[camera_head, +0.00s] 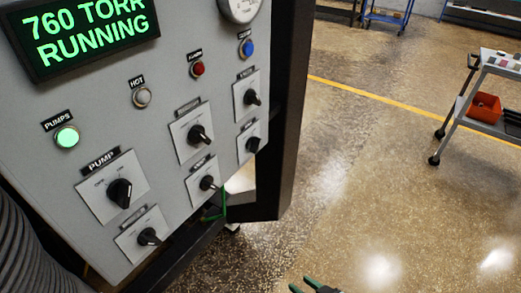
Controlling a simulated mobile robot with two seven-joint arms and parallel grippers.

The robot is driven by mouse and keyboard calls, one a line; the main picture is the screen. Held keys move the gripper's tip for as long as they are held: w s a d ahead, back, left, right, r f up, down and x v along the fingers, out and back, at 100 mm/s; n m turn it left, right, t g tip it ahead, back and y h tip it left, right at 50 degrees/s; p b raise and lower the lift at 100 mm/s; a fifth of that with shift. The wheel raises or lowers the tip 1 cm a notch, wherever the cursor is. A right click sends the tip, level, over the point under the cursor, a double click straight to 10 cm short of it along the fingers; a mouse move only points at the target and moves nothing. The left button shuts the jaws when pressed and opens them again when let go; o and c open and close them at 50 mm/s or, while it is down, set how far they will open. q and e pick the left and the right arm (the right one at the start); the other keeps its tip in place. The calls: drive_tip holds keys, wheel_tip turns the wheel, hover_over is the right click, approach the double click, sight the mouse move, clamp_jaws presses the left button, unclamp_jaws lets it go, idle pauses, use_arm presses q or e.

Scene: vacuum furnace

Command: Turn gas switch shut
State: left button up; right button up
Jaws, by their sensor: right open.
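A grey control panel (110,115) fills the left side. It carries several black rotary switches on white plates. The one at lower left (119,193) is labelled PUMP. The others are an upper middle switch (199,135), a lower middle switch (207,183), an upper right switch (253,97), a lower right switch (252,145) and a bottom left switch (149,237). Their labels are too small to read, so I cannot tell which is the gas switch. My right gripper (304,285) is open at the bottom edge, apart from the panel. My left gripper is not in view.
The display (82,38) reads 760 TORR RUNNING. The green PUMPS lamp (67,137) is lit. A dark post (285,110) stands right of the panel, with a green item (217,210) below it. A cart with an orange bin (484,107) stands far right. The floor between is clear.

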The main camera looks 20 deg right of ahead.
drive_tip(key=w+d+r+t+y+b, duration=0.1)
drive_tip(key=w+d+r+t+b, duration=0.1)
drive_tip(key=w+d+r+b, duration=0.25)
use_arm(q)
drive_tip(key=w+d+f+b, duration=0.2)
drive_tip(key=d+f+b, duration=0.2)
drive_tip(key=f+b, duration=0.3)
use_arm(e)
drive_tip(key=t+y, duration=0.2)
drive_tip(key=y, duration=0.5)
approach(259, 146)
drive_tip(key=v, duration=0.4)
drive_tip(key=p+x, duration=0.9)
drive_tip(key=x, duration=0.2)
drive_tip(key=shift+w+r, duration=0.1)
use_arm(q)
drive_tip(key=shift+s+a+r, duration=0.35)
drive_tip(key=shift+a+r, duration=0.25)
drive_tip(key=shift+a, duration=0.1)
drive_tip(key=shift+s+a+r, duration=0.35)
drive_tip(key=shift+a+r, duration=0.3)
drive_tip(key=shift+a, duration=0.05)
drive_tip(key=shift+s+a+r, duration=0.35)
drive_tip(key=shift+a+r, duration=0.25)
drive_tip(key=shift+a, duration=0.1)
use_arm(e)
drive_tip(key=shift+w+a, duration=0.4)
drive_tip(key=shift+w, duration=0.15)
